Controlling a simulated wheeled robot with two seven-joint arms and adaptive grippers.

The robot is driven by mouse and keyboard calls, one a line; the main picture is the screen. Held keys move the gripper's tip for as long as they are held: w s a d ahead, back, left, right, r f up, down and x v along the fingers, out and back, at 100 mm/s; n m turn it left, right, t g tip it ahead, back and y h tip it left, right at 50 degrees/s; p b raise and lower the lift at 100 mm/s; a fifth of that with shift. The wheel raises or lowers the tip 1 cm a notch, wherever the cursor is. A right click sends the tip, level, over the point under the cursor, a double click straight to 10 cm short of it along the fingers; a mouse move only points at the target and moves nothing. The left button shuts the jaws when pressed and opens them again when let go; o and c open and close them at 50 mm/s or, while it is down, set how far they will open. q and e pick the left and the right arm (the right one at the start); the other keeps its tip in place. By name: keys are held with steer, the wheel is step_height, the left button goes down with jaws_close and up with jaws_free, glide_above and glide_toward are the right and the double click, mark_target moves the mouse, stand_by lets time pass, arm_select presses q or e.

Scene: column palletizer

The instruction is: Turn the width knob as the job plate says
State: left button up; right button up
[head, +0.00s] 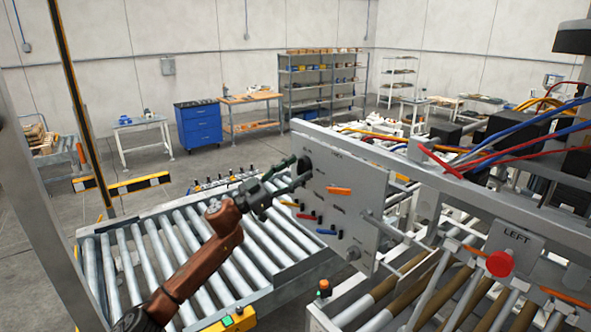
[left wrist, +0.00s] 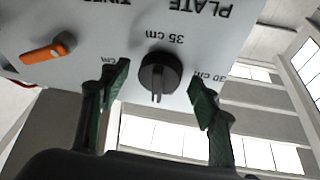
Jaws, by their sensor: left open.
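The width knob, a black round knob (left wrist: 158,72) with a raised grip bar, is on the light grey panel (head: 350,190). In the left wrist view the panel's print is upside down: "35 cm" stands above the knob, "30 cm" to its right, and a partly hidden "cm" label to its left. The grip bar points down in that view. My left gripper (left wrist: 160,97) is open, its green-padded fingers on either side of the knob with visible gaps. In the head view the left gripper (head: 290,178) is at the panel's left edge. My right gripper is out of view.
An orange handle (left wrist: 48,48) sits on the panel beside the knob. Lower on the panel are small coloured levers (head: 306,216). A roller conveyor (head: 150,250) lies below my arm. At right are a red button (head: 499,264) and a "LEFT" plate (head: 514,240).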

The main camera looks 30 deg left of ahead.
arm_select(q)
steer(key=shift+c, duration=0.4)
steer(key=c, duration=1.1)
steer(key=shift+a+m, duration=0.1)
steer(key=shift+m, duration=0.3)
steer(key=shift+w+a+r+m+g+p, duration=0.1)
steer(key=shift+r+m+g+p, duration=0.15)
steer(key=shift+m+g+p, duration=2)
steer(key=shift+s+a+r+m+g+p, duration=0.15)
steer(key=shift+m+p, duration=0.25)
steer(key=shift+m, duration=3.6)
steer(key=shift+w+d+r+m+g+p, duration=0.25)
steer(key=shift+m+g+p, duration=1.05)
steer(key=shift+m, duration=1.85)
steer(key=shift+s+a, duration=0.1)
steer(key=shift+a, duration=0.05)
steer(key=o, duration=1.2)
